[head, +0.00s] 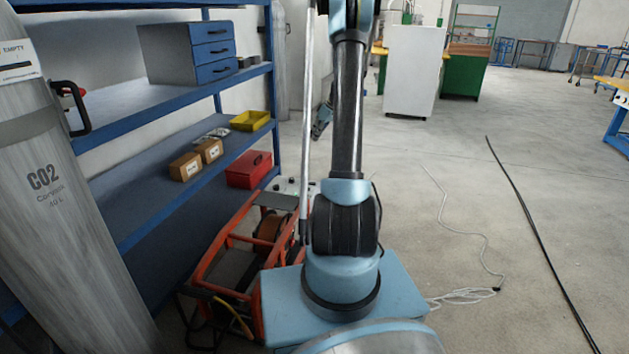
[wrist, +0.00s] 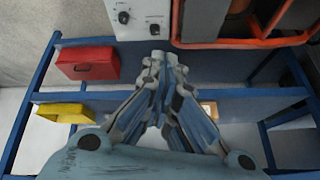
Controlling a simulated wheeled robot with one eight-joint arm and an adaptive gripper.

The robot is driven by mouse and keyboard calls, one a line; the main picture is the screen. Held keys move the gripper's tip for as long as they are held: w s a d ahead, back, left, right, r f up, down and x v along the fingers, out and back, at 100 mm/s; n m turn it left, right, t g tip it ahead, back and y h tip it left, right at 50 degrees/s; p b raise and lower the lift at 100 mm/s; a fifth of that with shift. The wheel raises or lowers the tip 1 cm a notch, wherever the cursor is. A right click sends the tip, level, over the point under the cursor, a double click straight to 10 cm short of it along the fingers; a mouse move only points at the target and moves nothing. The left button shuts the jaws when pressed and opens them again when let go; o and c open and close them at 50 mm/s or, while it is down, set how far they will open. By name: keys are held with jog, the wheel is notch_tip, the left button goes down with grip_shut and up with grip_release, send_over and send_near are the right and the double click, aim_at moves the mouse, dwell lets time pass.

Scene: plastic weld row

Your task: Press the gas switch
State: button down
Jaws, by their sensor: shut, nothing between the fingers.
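A pale control panel (wrist: 137,18) with two dark round controls is at the top of the wrist view. One control (wrist: 123,17) is at its left and another (wrist: 154,29) at its lower right, near my fingertips. The labels are too small to read, so I cannot tell which is the gas switch. My gripper (wrist: 160,57) is shut and empty, its tips just below the panel's lower edge in the picture. I cannot tell whether they touch it.
An orange-framed machine (wrist: 250,40) is beside the panel; its frame (head: 216,262) also shows in the head view. The blue shelf (head: 165,200) holds a red box (head: 249,170), a yellow bin (head: 250,121) and cartons (head: 185,166). A CO2 cylinder (head: 60,200) stands left. Cables (head: 530,200) cross open floor right.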

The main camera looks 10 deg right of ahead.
jog(key=w+d+f+n, duration=0.1)
jog(key=w+d+f, duration=0.3)
jog(key=f, duration=0.5)
jog(key=w+d+f+n+y, duration=0.1)
jog(key=w+d+f, duration=0.3)
jog(key=f, duration=0.5)
jog(key=shift+w+f+n+t+y, duration=0.2)
jog(key=shift+w+n+t+y, duration=0.15)
jog(key=shift+w, duration=0.8)
jog(key=shift+a, duration=0.1)
send_over(309, 182)
jog(key=s+d, duration=0.2)
jog(key=d, duration=0.1)
jog(key=f, duration=0.7)
jog(key=shift+a+f, duration=0.25)
notch_tip(309, 182, down, 3)
jog(key=shift+f, duration=0.1)
jog(key=shift+s+d+f, duration=0.1)
jog(key=shift+d+f, duration=0.05)
jog(key=shift+f, duration=0.4)
